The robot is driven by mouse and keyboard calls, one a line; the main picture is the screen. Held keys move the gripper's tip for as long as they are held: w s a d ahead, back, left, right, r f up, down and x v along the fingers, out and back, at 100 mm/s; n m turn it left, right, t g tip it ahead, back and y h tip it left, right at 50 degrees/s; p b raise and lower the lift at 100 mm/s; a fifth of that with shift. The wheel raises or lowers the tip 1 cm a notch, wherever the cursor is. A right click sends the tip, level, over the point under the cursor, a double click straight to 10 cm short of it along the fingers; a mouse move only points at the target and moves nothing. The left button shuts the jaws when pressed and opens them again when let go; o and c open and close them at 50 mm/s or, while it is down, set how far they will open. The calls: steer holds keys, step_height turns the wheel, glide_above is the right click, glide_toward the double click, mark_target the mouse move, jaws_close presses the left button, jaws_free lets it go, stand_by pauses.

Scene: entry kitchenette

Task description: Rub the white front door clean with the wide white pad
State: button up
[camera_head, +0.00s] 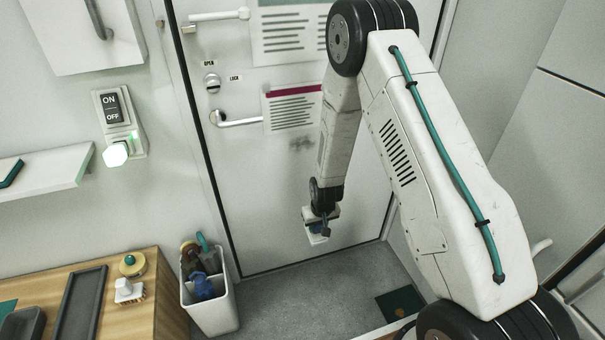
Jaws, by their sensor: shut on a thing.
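The white front door (270,220) stands ahead, behind my arm, and looks closed. A grey smudge (302,143) marks it below the paper notices. My gripper (323,228) is low in front of the door, at the end of my downward-reaching arm. It is shut on a small white thing with a blue part, which appears to be the wide white pad (317,239). The jaws and wrist partly hide it. I cannot tell whether the pad touches the door.
A lever handle (238,122) sticks out from the door.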

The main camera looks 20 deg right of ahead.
steer(key=w+t, duration=0.1)
steer(key=w+r+t, duration=0.1)
steer(key=w, duration=0.1)
steer(key=w+t, duration=0.2)
steer(key=shift+a+r, duration=0.3)
steer(key=shift+a, duration=0.05)
steer(key=w+a+r+t, duration=0.1)
steer(key=w+r+t, duration=0.2)
steer(key=r+t, duration=0.35)
steer(key=w+a+r+t, duration=0.1)
steer(key=w+r+t, duration=0.1)
steer(key=r+t, duration=0.4)
steer(key=shift+g, duration=0.45)
steer(key=shift+w+d+r, duration=0.1)
steer(key=shift+w+r, duration=0.05)
steer(key=shift+w, duration=0.8)
steer(key=shift+w+d+r, duration=0.1)
steer(key=shift+w+r, duration=0.05)
steer(key=shift+w, duration=0.8)
steer(key=shift+w+r, duration=0.15)
steer(key=shift+w, duration=0.8)
steer(key=shift+w, duration=1)
steer(key=shift+d, duration=0.1)
steer(key=d, duration=1)
